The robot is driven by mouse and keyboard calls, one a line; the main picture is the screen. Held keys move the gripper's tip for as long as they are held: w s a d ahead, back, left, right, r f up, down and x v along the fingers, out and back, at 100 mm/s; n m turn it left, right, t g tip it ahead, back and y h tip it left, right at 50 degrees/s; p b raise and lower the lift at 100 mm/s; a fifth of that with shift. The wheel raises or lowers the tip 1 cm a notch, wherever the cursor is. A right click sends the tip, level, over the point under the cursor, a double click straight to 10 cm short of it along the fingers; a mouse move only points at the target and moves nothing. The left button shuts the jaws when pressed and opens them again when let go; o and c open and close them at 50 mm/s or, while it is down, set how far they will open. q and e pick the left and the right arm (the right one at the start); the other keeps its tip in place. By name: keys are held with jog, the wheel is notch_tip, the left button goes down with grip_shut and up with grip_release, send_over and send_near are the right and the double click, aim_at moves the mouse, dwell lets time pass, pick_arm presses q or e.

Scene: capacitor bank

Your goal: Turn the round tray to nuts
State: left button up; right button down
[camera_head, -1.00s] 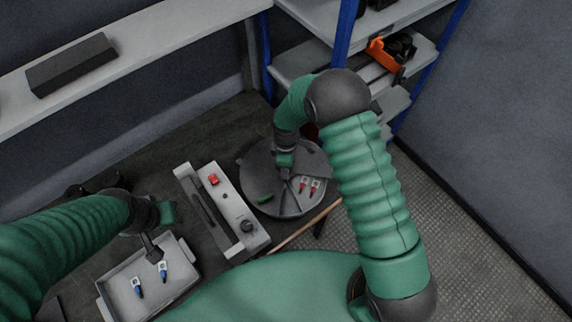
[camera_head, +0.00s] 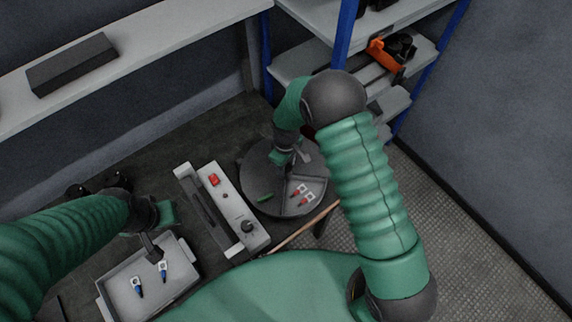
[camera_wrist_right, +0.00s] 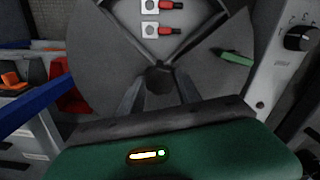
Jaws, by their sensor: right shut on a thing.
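The round tray (camera_head: 262,172) is a dark grey disc with dividers, right of the control box. It also fills the upper middle of the right wrist view (camera_wrist_right: 100,62). Two red-sleeved lugs (camera_head: 303,194) lie in one wedge compartment; they show at the top of the wrist view (camera_wrist_right: 163,18). My right gripper (camera_head: 284,160) is over the tray's middle, shut on its dark centre knob (camera_wrist_right: 159,78). No nuts can be made out. My left gripper (camera_head: 152,248) is above the rectangular tray at left; its fingers are too small to judge.
A grey control box (camera_head: 226,208) with a red button and a black knob stands between the trays. The rectangular tray (camera_head: 115,300) holds two blue-sleeved lugs (camera_head: 138,287). Blue-post shelving (camera_head: 345,30) stands behind.

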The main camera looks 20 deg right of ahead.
jog(key=shift+w+r+m, duration=0.15)
jog(key=shift+w+m, duration=0.05)
jog(key=shift+m, duration=1)
jog(key=shift+w+r+m, duration=0.1)
jog(key=shift+w+m, duration=0.05)
jog(key=shift+m, duration=1.05)
jog(key=shift+m+p, duration=0.3)
jog(key=shift+m, duration=2.1)
jog(key=shift+m+p, duration=0.3)
jog(key=shift+m, duration=1.8)
jog(key=shift+m+p, duration=0.35)
jog(key=shift+m, duration=1.95)
jog(key=c, duration=1)
grip_release()
jog(key=shift+c, duration=0.2)
jog(key=shift+o, duration=1)
jog(key=shift+s+f, duration=0.15)
